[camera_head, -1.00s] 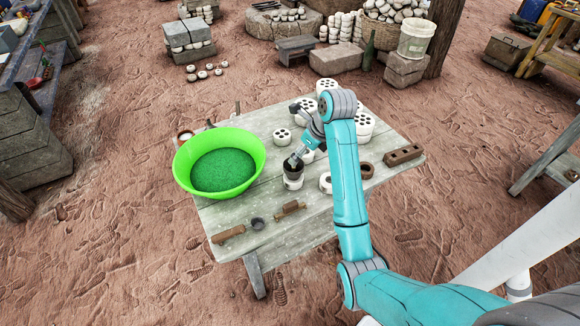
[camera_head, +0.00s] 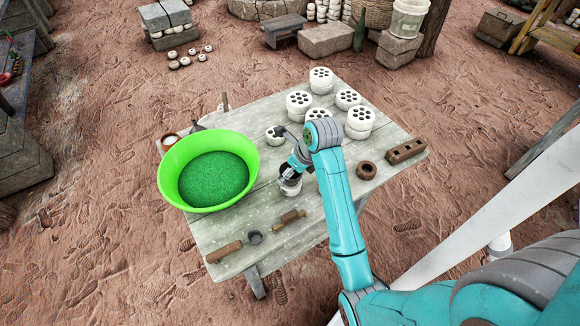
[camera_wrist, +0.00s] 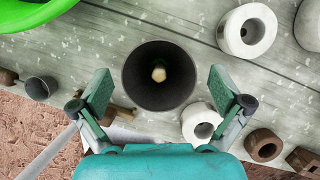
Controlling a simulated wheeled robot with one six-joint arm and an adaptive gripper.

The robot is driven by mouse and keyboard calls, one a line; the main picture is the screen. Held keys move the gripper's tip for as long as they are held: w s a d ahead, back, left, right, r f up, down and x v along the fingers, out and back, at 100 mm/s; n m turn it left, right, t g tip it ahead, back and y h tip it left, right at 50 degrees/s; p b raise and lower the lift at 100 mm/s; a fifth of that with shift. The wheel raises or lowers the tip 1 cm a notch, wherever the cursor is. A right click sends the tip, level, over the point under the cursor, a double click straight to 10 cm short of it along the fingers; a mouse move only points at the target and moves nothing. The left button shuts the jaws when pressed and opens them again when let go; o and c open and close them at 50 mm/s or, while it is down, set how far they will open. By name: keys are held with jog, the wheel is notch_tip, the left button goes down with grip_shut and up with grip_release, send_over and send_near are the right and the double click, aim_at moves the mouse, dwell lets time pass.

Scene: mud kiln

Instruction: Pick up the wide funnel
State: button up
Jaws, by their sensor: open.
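The wide funnel is a dark, round, hollow piece (camera_wrist: 158,75) in the middle of the wrist view, seen from above into its mouth, with a small pale spot at the bottom. My gripper (camera_wrist: 160,84) is open, one finger on each side of the funnel, with gaps showing between the fingers and its rim. In the head view my gripper (camera_head: 290,173) is over the middle of the table, just above a whitish piece (camera_head: 290,188); the arm hides much of this spot. I cannot tell the exact height between gripper and funnel.
A large green bowl (camera_head: 165,185) of green grains stands left on the wooden table (camera_head: 225,215). White pieces with holes (camera_head: 299,100) stand at the back. A brown ring (camera_head: 366,170) and holed brick (camera_head: 406,151) lie right. Wooden-handled tools (camera_head: 225,252) and a small dark cup (camera_head: 255,237) lie in front.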

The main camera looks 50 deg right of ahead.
jog(key=shift+w+a+f, duration=0.1)
jog(key=shift+w+f, duration=0.1)
jog(key=shift+f, duration=0.4)
jog(key=c, duration=0.9)
jog(key=shift+o, duration=0.2)
jog(key=shift+r, duration=0.1)
